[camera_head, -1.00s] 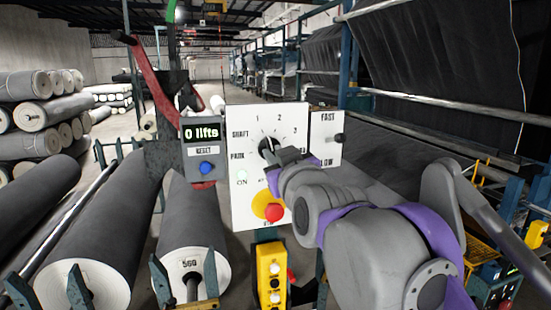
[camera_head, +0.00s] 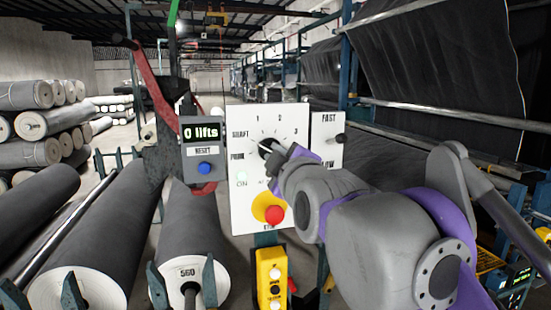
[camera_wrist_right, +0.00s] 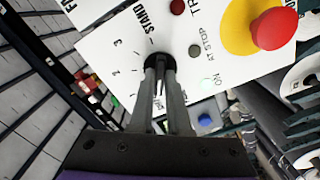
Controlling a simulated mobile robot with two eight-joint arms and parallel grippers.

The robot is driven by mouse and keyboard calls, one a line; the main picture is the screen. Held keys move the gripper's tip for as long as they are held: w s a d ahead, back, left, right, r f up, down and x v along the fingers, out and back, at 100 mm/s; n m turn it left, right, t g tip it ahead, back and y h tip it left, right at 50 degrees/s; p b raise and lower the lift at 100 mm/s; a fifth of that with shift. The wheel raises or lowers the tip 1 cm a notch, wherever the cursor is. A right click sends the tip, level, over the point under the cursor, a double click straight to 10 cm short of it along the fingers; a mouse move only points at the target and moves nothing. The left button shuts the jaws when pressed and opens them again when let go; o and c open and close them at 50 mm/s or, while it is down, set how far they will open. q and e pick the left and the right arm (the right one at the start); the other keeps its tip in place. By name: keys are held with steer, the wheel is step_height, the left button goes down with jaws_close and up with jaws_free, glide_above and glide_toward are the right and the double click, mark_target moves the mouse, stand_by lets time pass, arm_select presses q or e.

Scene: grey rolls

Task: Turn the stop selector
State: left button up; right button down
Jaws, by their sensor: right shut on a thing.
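The stop selector is a dark round knob (camera_head: 266,147) on a white panel (camera_head: 246,205) marked SHAFT, PARK, 1, 2 and 3. In the wrist view the knob (camera_wrist_right: 154,62) sits between my fingertips, mostly hidden by them. My right gripper (camera_head: 275,153) is shut on the knob and reaches it from the right. In the wrist view both fingers of the gripper (camera_wrist_right: 160,75) point straight at the panel. A thin pale pointer line shows at the knob in the head view. Its exact mark is hard to tell. My left gripper is not in view.
A red stop button (camera_head: 274,215) on a yellow disc sits just below the knob. A grey counter box (camera_head: 203,140) reading "0 lifts", with a blue reset button, is at left. The FAST/LOW panel (camera_head: 327,125) is at right. Large grey rolls (camera_head: 95,235) lie lower left.

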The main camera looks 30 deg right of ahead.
steer(key=shift+n, duration=0.3)
steer(key=c, duration=0.9)
jaws_free()
steer(key=b+v, duration=0.1)
steer(key=v, duration=1)
steer(key=shift+d, duration=0.1)
steer(key=shift+w+f, duration=0.15)
